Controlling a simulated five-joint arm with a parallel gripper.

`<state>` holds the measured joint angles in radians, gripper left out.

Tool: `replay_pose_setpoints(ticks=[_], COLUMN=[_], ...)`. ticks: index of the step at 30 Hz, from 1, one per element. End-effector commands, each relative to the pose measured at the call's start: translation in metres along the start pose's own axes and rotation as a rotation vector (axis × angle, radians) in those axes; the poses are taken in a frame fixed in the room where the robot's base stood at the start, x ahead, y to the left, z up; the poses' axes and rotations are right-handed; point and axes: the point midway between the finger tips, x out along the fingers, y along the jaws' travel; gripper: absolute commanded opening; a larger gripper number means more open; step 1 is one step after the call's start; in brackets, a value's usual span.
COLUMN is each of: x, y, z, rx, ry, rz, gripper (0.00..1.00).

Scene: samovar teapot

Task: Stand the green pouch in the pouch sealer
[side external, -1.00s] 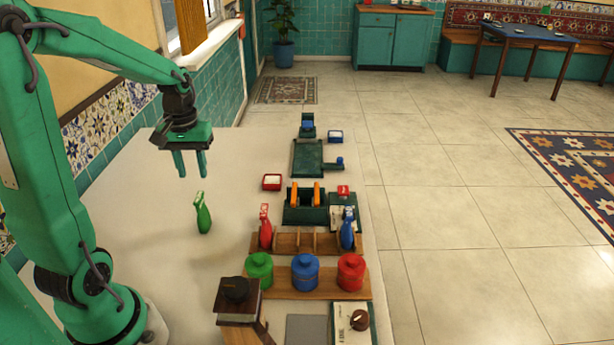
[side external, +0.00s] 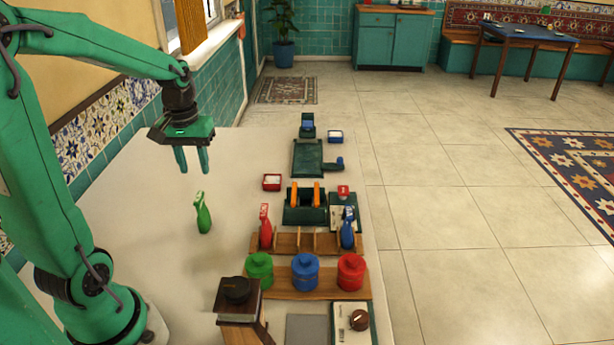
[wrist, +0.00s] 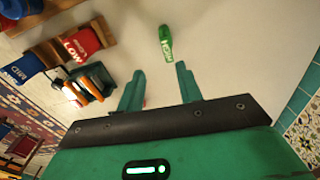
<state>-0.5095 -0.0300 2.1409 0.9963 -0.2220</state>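The green pouch (side external: 203,213) stands upright and alone on the pale counter, left of the wooden rack. It also shows in the wrist view (wrist: 166,42), beyond my fingertips, with lettering on it. My gripper (side external: 195,172) hangs above the counter, higher than the pouch and apart from it. Its two green fingers are spread and empty, as the wrist view (wrist: 160,72) also shows. A dark green device with two orange bars (side external: 305,207), which looks like the pouch sealer, stands right of the pouch, behind the rack. It shows partly at left in the wrist view (wrist: 90,85).
A wooden rack (side external: 290,243) holds a red pouch (side external: 265,226) and a blue pouch (side external: 347,228). Green, blue and red canisters (side external: 305,272) stand in front. A small red tray (side external: 272,182) lies behind the rack. The counter around the green pouch is clear.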

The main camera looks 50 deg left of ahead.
Motion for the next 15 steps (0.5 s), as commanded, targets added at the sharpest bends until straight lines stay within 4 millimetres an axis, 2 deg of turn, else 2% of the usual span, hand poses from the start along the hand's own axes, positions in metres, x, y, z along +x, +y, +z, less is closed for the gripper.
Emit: replay_pose_setpoints(ticks=[8, 15], x=[-0.032, -0.056], y=[0.034, 0.059], z=[0.039, 0.084], rx=[0.196, 0.398], ry=[0.121, 0.242], rz=[0.037, 0.086], gripper=[0.35, 0.35])
